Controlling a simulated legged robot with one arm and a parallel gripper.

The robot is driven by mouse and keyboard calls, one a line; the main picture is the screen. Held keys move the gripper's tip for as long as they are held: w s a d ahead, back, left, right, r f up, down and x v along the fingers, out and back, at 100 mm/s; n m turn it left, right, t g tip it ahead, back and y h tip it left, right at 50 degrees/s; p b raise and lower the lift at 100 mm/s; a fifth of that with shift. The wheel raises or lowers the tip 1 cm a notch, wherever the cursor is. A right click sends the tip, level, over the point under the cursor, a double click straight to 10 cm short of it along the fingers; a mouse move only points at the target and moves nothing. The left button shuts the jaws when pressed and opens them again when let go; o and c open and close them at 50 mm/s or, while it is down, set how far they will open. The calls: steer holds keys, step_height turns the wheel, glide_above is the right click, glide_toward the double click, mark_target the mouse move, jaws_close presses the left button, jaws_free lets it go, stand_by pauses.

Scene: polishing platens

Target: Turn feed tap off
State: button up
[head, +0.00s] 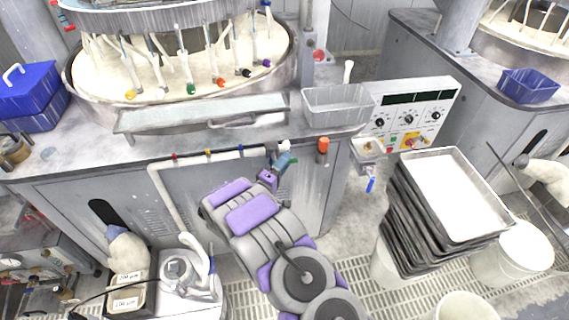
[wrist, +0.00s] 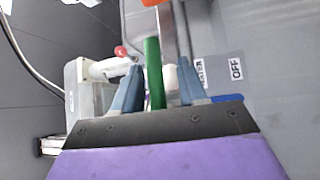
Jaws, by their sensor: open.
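My gripper (wrist: 160,66) is open, its two blue fingers apart. A green lever (wrist: 153,75), which looks like the feed tap's handle, stands between the fingers in the wrist view. A visible gap separates it from the right finger; contact with the left finger cannot be told. In the head view my gripper (head: 285,161) is at the bench front by the right end of the white pipe (head: 222,154). The tap is mostly hidden there.
An orange-capped part (head: 323,145) is just right of my gripper. A grey tray (head: 337,105) and control panel (head: 412,112) are above and right. Stacked trays (head: 450,200) stand on the right. A blue-handled valve (head: 370,184) hangs below the panel.

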steer(key=shift+w+d+r, duration=0.15)
steer(key=shift+w+d, duration=0.05)
steer(key=shift+d, duration=0.4)
steer(key=shift+w+d+r, duration=0.1)
steer(key=shift+w+d, duration=0.1)
steer(key=shift+d, duration=0.4)
steer(key=shift+a+f, duration=0.1)
steer(key=shift+a, duration=0.6)
steer(key=c, duration=0.4)
steer(key=shift+d, duration=0.1)
steer(key=c, duration=0.4)
steer(key=shift+s+d, duration=0.1)
steer(key=shift+d, duration=0.1)
jaws_close()
